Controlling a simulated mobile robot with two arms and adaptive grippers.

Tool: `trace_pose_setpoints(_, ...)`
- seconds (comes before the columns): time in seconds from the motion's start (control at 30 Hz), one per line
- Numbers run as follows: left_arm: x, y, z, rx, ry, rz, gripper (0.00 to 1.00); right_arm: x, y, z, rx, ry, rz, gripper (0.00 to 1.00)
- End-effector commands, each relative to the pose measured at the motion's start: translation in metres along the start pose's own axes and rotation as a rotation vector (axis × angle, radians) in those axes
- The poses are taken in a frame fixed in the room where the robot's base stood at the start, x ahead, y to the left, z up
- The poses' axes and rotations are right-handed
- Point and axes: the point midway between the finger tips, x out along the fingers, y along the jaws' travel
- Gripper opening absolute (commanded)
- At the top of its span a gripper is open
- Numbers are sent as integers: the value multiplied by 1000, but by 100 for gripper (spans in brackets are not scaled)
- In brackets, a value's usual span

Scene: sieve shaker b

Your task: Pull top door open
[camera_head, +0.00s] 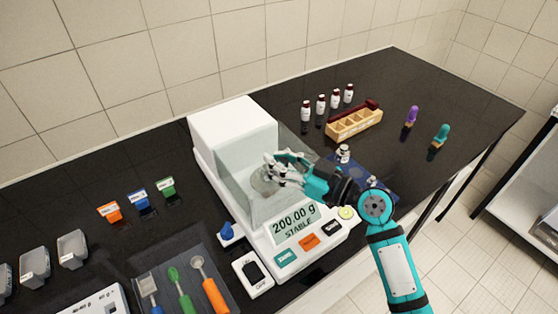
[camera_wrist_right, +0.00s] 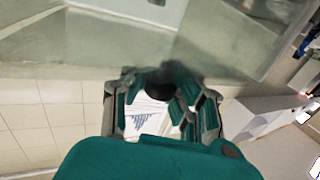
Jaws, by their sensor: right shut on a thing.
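A white balance (camera_head: 232,130) with a clear glass draft shield (camera_head: 245,165) stands on the black bench. Its display (camera_head: 296,220) reads 200.00 g STABLE. The top door (camera_head: 235,144) is a pale glass panel over the chamber; I cannot tell how far it is open. My right gripper (camera_head: 270,172) is at the front of the glass. In the right wrist view, its fingers (camera_wrist_right: 160,92) close around a dark round knob (camera_wrist_right: 157,89) at the glass edge, apparently the top door's handle. A round metal object (camera_head: 263,184) shows dimly behind the glass, partly hidden by the fingers. My left gripper is out of view.
A wooden rack (camera_head: 354,122) and several capped vials (camera_head: 321,104) stand behind the balance to the right. A tray (camera_head: 222,262) with spatulas lies at front left. Small coloured tags (camera_head: 137,199) stand at left. The bench's right part is mostly clear.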

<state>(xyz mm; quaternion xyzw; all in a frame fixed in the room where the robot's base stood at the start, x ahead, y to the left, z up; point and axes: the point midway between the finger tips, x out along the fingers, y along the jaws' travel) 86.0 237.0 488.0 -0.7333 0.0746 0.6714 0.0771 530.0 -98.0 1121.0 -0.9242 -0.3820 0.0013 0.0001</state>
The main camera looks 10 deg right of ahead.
Motion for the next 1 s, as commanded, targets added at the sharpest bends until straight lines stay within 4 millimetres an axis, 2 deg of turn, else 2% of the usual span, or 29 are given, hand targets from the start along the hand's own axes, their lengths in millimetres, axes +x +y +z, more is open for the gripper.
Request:
trace_pose_setpoints(0.03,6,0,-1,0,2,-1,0,4,4,5,-1,-5,2,0)
trace_pose_setpoints(0.23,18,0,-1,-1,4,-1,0,30,15,5,-3,-4,5,0)
trace_pose_setpoints(0.57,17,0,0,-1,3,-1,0,33,19,1,-4,-3,12,0)
trace_pose_setpoints(0.6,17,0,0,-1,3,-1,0,33,19,1,-4,-3,12,7)
trace_pose_setpoints(0.9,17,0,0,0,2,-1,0,34,18,1,-3,-2,8,46)
trace_pose_setpoints(0.93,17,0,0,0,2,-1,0,34,18,1,-3,-2,8,50)
trace_pose_setpoints(1.0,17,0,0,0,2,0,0,34,17,1,-3,-2,6,50)
